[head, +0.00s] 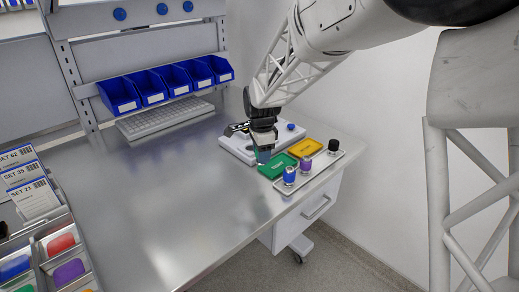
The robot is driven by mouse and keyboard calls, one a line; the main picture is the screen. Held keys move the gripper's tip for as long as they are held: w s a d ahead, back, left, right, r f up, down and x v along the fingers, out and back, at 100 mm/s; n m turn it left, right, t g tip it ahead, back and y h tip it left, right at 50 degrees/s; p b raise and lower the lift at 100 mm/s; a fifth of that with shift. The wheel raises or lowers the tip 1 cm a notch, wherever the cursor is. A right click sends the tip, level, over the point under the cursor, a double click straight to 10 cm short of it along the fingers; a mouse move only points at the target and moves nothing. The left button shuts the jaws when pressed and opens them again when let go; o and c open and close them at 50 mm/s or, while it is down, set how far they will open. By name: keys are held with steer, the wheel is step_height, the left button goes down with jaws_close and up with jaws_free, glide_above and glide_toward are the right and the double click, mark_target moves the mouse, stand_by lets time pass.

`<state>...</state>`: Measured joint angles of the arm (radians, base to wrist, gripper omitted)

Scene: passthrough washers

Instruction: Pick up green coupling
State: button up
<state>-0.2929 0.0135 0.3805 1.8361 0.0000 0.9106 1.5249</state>
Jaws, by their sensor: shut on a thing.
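My gripper (263,149) points down over the right part of the steel bench, just left of the green tray. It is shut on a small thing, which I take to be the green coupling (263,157). Only a little of it shows below the fingers, looking dull blue-green, and the fingers hide the rest. I cannot tell whether its lower end touches anything. A narrow rack (317,168) at the right edge holds a blue coupling (289,176), a purple coupling (306,164) and a black coupling (334,146), all upright.
The green tray (278,166) and a yellow tray (306,149) lie beside the rack. A pale fixture (235,147) with a blue knob (291,127) stands behind my gripper. Blue bins (168,85) and a keyboard (165,118) are at the back. The bench middle (160,190) is clear.

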steer(key=shift+s+d, duration=0.1)
steer(key=shift+s, duration=0.2)
stand_by(0.6)
steer(key=w+d+r+m, duration=0.2)
steer(key=w+d, duration=1.5)
steer(key=w, duration=0.3)
steer(key=shift+w+r, duration=0.2)
steer(key=shift+w, duration=0.2)
steer(key=shift+d, duration=0.1)
steer(key=shift+f, duration=2.5)
steer(key=shift+f, duration=0.1)
